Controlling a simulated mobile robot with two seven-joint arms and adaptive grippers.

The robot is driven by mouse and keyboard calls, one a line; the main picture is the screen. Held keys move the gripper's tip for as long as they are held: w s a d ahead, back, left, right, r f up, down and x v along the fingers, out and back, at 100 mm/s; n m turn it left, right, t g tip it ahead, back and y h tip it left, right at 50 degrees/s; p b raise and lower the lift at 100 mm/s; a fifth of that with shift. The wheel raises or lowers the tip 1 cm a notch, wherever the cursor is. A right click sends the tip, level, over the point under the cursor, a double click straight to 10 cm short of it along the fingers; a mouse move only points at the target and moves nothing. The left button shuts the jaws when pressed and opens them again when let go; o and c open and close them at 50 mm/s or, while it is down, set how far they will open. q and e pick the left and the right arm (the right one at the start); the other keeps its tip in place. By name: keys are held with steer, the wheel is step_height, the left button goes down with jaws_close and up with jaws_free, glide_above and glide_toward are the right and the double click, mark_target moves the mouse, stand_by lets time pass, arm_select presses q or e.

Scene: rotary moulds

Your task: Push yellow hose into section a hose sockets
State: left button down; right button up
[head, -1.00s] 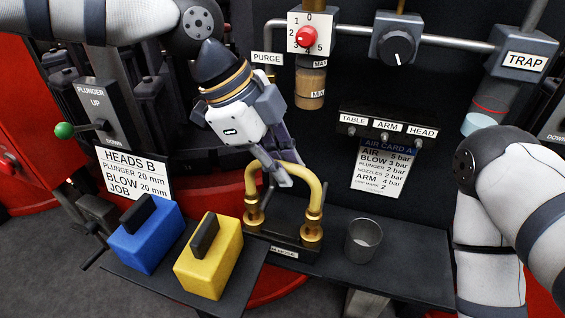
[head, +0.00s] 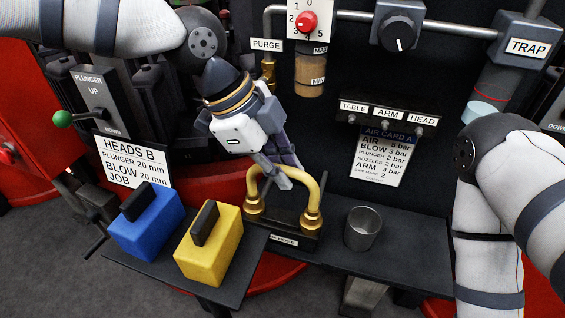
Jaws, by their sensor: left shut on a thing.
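The yellow hose (head: 317,196) is bent in an upside-down U. Its two ends have brass fittings that stand at the brass sockets on a small black block (head: 296,240) with a label on its front; I cannot tell how deep they sit. My left gripper (head: 284,178) comes from the upper left and is shut on the top of the hose, toward its left side. The gripper's fingers hide part of the hose's arch. My right arm is at the right edge, and its gripper is out of view.
A blue block (head: 147,230) and a yellow block (head: 209,250) with dark handles stand on the left shelf. A grey metal cup (head: 362,228) stands right of the hose. Behind is a panel with an air card (head: 379,158), switches and knobs. Dark shelf beyond the cup is clear.

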arm_select(q)
steer(key=c, duration=1.5)
jaws_free()
steer(key=shift+c, duration=0.2)
